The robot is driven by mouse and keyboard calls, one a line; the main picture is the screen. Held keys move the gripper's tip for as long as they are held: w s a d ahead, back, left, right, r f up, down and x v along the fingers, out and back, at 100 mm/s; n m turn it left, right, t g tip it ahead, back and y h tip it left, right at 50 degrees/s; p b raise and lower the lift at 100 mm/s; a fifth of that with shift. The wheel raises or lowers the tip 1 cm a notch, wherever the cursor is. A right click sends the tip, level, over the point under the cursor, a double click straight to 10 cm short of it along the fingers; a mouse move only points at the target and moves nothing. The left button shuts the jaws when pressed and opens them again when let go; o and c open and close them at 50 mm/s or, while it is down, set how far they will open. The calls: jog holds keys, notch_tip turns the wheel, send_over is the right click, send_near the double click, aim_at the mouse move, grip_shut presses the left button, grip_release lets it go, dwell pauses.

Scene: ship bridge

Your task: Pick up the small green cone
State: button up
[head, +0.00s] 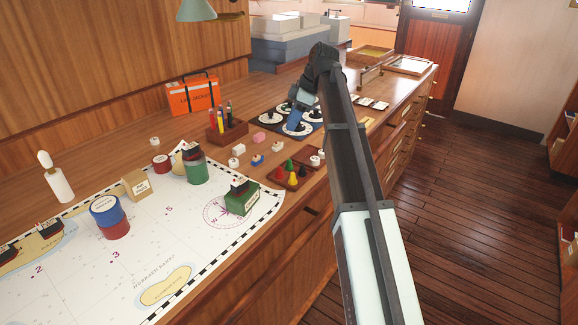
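The small green cone (290,164) stands on a small dark red-brown tray (280,185) near the counter's front edge. A red cone (303,171), a yellow cone (293,180) and a black cone (279,173) stand close around it. My gripper (293,126) is at the end of my arm, beyond the tray, pointing down over a dark board with white round dials (270,121). It is apart from the green cone. Its fingers are small and blend with the board, so I cannot tell whether they are open or shut.
A wooden pen holder (228,130) stands left of the dial board. Small pink, white and blue blocks (257,160) lie left of the tray. An orange case (192,95) is against the wall.

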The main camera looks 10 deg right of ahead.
jog(key=s+d, duration=0.2)
jog(key=d, duration=0.3)
send_over(290, 160)
jog(key=d, duration=0.2)
jog(key=f, duration=0.8)
jog(key=shift+d+f, duration=0.2)
jog(key=shift+f, duration=0.05)
jog(key=shift+x, duration=2.6)
jog(key=shift+s, duration=0.1)
jog(key=shift+c, duration=0.4)
grip_shut()
